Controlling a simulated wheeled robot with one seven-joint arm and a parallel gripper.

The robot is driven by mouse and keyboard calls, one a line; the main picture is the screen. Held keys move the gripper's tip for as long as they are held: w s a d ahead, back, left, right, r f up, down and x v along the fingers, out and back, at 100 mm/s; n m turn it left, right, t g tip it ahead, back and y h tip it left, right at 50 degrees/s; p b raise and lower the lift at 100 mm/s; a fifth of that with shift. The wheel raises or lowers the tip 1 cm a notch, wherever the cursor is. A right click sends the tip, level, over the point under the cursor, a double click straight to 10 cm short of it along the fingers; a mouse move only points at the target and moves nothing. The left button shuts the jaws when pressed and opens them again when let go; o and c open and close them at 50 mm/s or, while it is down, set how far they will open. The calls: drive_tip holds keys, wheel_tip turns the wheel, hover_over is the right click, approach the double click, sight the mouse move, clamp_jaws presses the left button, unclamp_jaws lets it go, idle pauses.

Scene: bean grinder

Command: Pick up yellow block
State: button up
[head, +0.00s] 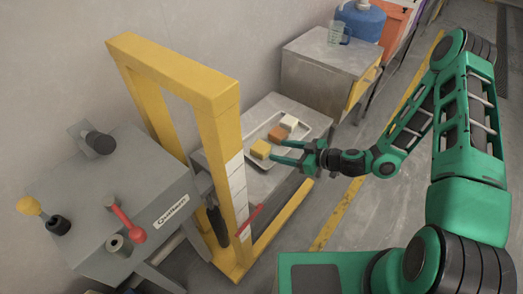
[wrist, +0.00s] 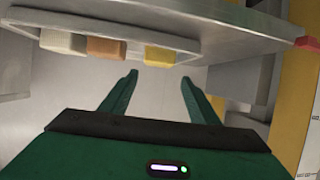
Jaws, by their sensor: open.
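The yellow block (head: 261,149) sits at the near left end of a metal tray (head: 256,165) on a grey table in the head view. It also shows in the wrist view (wrist: 160,56), ahead of the fingertips and roughly between them. An orange block (head: 276,133) and a white block (head: 289,122) stand in a row behind it on the tray. My gripper (head: 284,154) is open and empty, just right of the yellow block, fingers pointing at it. The fingers also show in the wrist view (wrist: 159,77), apart from the block.
A yellow frame (head: 222,130) stands left of the tray. A grey machine (head: 120,215) with red and yellow-knobbed levers is at the left. A cabinet (head: 325,65) holds a blue container (head: 362,22) and a clear jug (head: 338,34) behind.

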sight(263, 148)
drive_tip(key=x, duration=1.1)
drive_tip(key=shift+w+d+f, duration=0.1)
drive_tip(key=shift+d+f, duration=0.05)
drive_tip(key=c, duration=0.8)
